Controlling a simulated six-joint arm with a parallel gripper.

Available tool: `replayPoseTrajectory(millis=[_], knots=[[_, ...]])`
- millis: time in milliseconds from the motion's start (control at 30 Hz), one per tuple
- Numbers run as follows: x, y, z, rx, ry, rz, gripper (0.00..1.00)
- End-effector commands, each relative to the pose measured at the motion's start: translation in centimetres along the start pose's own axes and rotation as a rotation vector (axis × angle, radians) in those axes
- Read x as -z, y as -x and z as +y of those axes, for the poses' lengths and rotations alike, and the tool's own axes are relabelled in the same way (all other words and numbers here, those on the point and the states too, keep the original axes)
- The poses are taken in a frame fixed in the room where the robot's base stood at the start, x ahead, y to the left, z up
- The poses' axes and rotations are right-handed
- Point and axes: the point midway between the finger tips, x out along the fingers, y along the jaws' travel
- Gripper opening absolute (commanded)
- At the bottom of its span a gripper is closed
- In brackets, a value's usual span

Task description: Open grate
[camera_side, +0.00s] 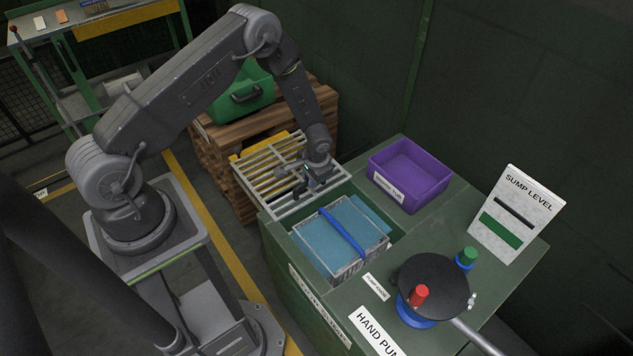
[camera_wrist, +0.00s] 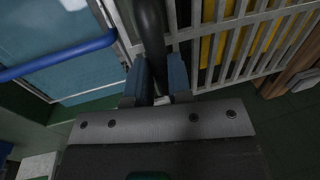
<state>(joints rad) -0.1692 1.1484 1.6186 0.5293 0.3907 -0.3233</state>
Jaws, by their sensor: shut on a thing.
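The grate (camera_side: 262,163) is a pale frame of parallel bars at the far left end of the green tank cabinet. It overhangs the cabinet's edge toward the wooden pallets. In the wrist view its bars (camera_wrist: 235,35) run along the top right. My gripper (camera_side: 318,182) is at the grate's near right side. In the wrist view my gripper (camera_wrist: 156,82) has its two fingers on either side of a dark round bar (camera_wrist: 150,28), shut on it. This bar looks like the grate's handle; its join to the grate is partly hidden.
A basket (camera_side: 335,240) with blue panels and a blue handle (camera_side: 342,233) sits in the tank opening beside the grate. A purple tub (camera_side: 408,172), a hand pump (camera_side: 430,285) and a sump level sign (camera_side: 516,215) stand on the cabinet. A green bin (camera_side: 240,98) sits on pallets behind.

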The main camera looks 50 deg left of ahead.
Motion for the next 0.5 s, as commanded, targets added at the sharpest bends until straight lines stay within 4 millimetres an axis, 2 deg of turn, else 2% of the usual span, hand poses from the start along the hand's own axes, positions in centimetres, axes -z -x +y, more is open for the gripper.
replayPoseTrajectory(millis=[233, 267, 500], knots=[[0.09, 0.04, -0.02, 0.001, 0.001, 0.001, 0.0], [0.09, 0.05, -0.02, 0.001, 0.001, 0.001, 0.2], [0.07, 0.03, 0.02, 0.0, 0.001, 0.001, 0.43]])
